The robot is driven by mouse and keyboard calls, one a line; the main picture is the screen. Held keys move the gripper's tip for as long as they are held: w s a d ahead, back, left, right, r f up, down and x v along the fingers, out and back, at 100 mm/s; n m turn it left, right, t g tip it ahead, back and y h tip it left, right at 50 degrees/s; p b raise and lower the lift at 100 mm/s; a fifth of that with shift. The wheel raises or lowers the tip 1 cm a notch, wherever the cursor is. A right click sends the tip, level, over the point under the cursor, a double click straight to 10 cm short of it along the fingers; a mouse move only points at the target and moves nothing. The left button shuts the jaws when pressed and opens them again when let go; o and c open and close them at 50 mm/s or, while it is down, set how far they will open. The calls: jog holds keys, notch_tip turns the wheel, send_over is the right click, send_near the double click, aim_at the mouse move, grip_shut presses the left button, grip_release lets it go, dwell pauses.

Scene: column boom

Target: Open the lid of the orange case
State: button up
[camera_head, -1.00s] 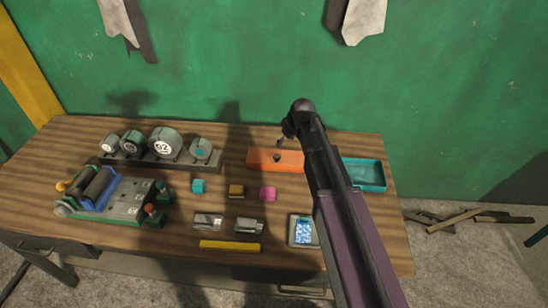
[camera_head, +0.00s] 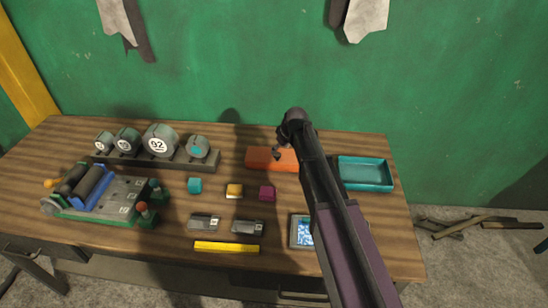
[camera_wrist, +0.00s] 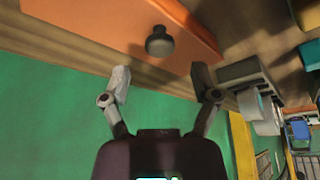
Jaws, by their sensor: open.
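The orange case (camera_head: 258,159) lies near the back of the wooden table, and its lid looks closed. Its right part is hidden behind my arm in the head view. In the wrist view the orange case (camera_wrist: 100,22) fills the top, with a dark round knob (camera_wrist: 159,42) on it. My gripper (camera_wrist: 161,80) is open and empty, its two fingers spread on either side below the knob in the picture and apart from it.
A teal tray (camera_head: 365,187) stands right of the case. A rack of round grey-green weights (camera_head: 160,141) stands to the left. Small cubes, metal blocks, a yellow bar (camera_head: 226,247) and a tablet (camera_head: 301,232) lie in front. The green wall (camera_head: 440,110) rises behind the table.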

aim_at(277, 154)
jog(key=shift+b+x, duration=1.4)
jog(key=shift+x, duration=0.4)
grip_shut()
jog(key=shift+a, duration=0.35)
jog(key=shift+d, duration=0.25)
jog(key=shift+a, duration=0.1)
